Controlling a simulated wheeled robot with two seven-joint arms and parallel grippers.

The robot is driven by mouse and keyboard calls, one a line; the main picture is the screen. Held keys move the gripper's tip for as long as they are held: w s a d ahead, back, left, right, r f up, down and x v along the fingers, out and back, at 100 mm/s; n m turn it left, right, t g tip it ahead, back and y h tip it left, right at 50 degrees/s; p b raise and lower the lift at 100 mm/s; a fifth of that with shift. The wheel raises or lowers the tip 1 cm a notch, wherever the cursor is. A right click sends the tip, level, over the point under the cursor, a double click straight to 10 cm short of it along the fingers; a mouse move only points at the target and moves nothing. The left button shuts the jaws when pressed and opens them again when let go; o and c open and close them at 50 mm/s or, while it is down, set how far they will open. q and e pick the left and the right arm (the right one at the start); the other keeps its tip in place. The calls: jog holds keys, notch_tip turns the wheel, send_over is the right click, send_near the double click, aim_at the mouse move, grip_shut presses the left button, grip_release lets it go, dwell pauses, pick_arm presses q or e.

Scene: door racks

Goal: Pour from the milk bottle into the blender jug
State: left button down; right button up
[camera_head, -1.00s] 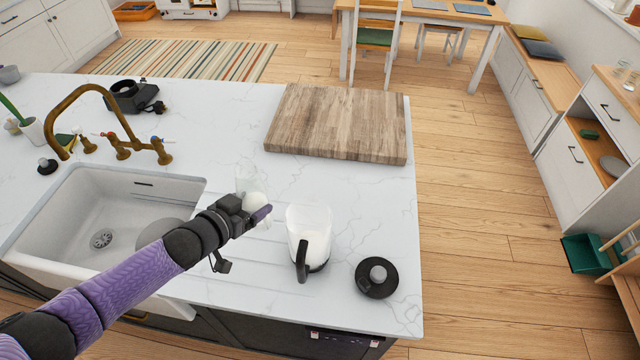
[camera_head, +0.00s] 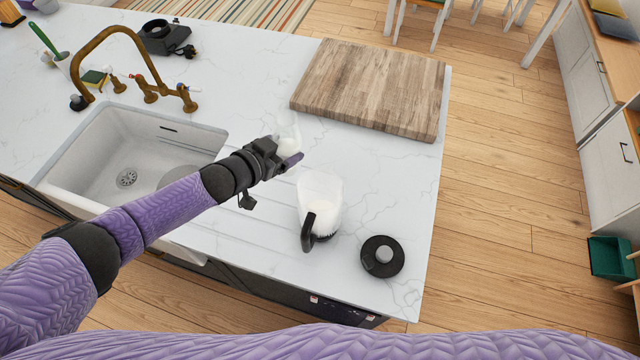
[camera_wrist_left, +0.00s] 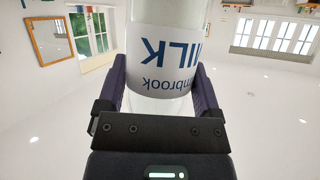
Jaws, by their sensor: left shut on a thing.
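My left gripper (camera_head: 283,156) is shut on the milk bottle (camera_head: 288,125), a clear bottle with white in its lower part. In the left wrist view the bottle (camera_wrist_left: 165,50) stands between the two fingers, its white label with blue lettering upside down in a view that has the ceiling low in the frame. The bottle looks roughly upright. The blender jug (camera_head: 320,190), clear with a black handle, stands on the counter, near and to the right of the gripper, apart from the bottle. It looks white inside its lower part. My right gripper is not in view.
A black lid (camera_head: 383,257) lies on the white counter (camera_head: 395,180), right of the jug. A thick wooden board (camera_head: 375,85) lies behind. The sink (camera_head: 105,135) with a brass tap (camera_head: 100,45) is to the left. The counter's right edge is near the lid.

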aim_at(292, 173)
pick_arm(q)
jog(key=shift+d+r+m+p, duration=0.1)
jog(key=shift+r+m+p, duration=0.15)
jog(key=shift+m+p, duration=0.05)
jog(key=shift+s+d+f+m+y+b, duration=0.15)
jog(key=shift+f+m+y+b, duration=0.2)
jog(key=shift+f+b, duration=0.4)
jog(key=shift+f+m+t+y+b, duration=0.25)
jog(key=shift+f+m+t+b, duration=0.1)
jog(key=shift+f+b, duration=0.3)
jog(key=shift+s+d+f+m, duration=0.1)
jog(key=shift+m, duration=0.2)
jog(key=shift+s+d+f+m+t+y+b, duration=0.1)
jog(key=shift+d+f+m+t+y+b, duration=0.2)
jog(key=shift+b, duration=0.35)
jog(key=shift+s+d+f+m+t+y+b, duration=0.1)
jog(key=shift+m+t+y+b, duration=0.2)
jog(key=shift+m+b, duration=0.25)
jog(key=shift+w+a+f+m+t+y+b, duration=0.15)
jog(key=shift+a+f+m+t+y+b, duration=0.15)
jog(key=shift+m+y+b, duration=0.65)
jog(key=shift+r+h+b, duration=0.15)
jog(key=shift+h+b, duration=0.15)
jog(key=shift+h, duration=0.15)
